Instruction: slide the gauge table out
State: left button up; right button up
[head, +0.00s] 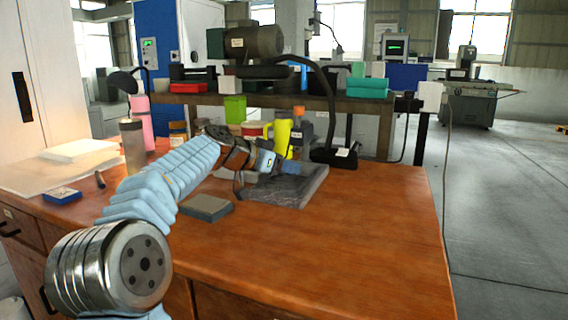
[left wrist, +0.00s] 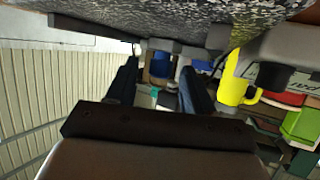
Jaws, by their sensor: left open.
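A dark grey speckled stone slab (head: 300,188), which I take to be the gauge table, lies on the wooden bench near its middle. In the left wrist view its speckled surface (left wrist: 170,18) fills the top edge, close to the camera. My left gripper (head: 268,168) reaches over the slab's left part in the head view. In the left wrist view its two dark fingers (left wrist: 160,75) stand apart with nothing clearly held between them. The arm and gripper hide part of the slab. I cannot tell whether the fingers touch anything. My right gripper is out of view.
A yellow mug (head: 281,138) stands just behind the slab and also shows in the left wrist view (left wrist: 232,85). A grey block (head: 207,208) lies in front. A black stand (head: 335,156) is behind right. The bench's front right (head: 370,240) is clear.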

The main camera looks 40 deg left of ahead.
aim_at(276, 188)
pick_arm(q)
jog(key=shift+c, duration=0.2)
grip_shut()
jog(key=shift+s+d+f+b, duration=0.1)
jog(key=shift+s+f+b, duration=0.1)
jog(key=shift+b, duration=0.25)
jog(key=s+b, duration=0.1)
jog(key=s+d+b, duration=0.1)
jog(key=s+b, duration=0.2)
jog(key=shift+s+d+f+b, duration=0.25)
jog(key=shift+s+b, duration=0.05)
jog(key=shift+b, duration=0.1)
jog(key=s, duration=0.1)
jog(key=s+d+b, duration=0.1)
jog(key=s, duration=0.1)
jog(key=s+b, duration=0.1)
jog(key=shift+s+d+r, duration=0.15)
jog(key=shift+d+r, duration=0.05)
jog(key=shift+r, duration=0.1)
